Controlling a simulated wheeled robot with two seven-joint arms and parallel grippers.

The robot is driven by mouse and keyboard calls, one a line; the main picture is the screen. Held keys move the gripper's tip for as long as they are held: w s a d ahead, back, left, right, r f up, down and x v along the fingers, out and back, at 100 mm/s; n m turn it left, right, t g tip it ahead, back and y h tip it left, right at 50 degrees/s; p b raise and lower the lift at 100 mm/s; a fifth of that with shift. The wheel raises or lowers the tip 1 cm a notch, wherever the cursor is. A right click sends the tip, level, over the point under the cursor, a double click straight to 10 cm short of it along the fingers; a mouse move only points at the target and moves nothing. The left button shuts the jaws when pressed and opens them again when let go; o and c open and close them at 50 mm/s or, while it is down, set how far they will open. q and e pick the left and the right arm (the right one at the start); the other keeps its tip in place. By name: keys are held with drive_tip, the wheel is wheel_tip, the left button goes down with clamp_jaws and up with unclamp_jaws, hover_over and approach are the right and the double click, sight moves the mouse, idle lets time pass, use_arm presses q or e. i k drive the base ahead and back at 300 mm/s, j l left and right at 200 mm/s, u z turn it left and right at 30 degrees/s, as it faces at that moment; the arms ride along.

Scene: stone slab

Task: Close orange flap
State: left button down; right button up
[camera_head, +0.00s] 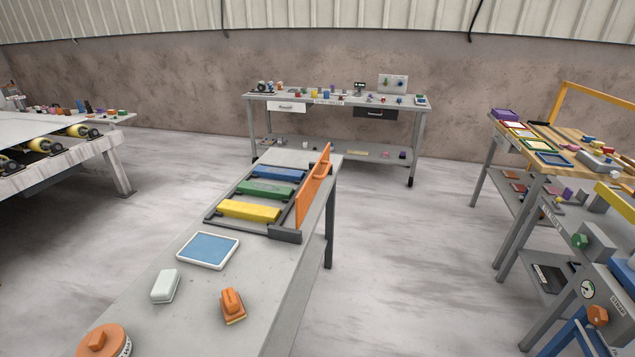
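The orange flap (312,189) stands raised, roughly upright, along the right side of a dark frame (285,236) on the grey table in the middle. A small handle shows near the flap's far end. Inside the frame lie a blue bar (279,174), a green bar (265,190) and a yellow bar (248,210), side by side and uncovered. Neither of my grippers is in view, and nothing touches the flap.
On the grey table (190,324) are a blue-topped tray (208,250), a white block (165,286), an orange switch (232,305) and an orange knob (103,342). A workbench (338,101) stands behind; a cluttered bench (570,157) is at right. Floor between is clear.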

sight(304, 198)
drive_tip(key=i+l+u, duration=0.2)
drive_tip(key=u, duration=0.25)
drive_tip(key=i+l+u, duration=0.2)
drive_tip(key=u, duration=0.3)
drive_tip(key=l, duration=0.1)
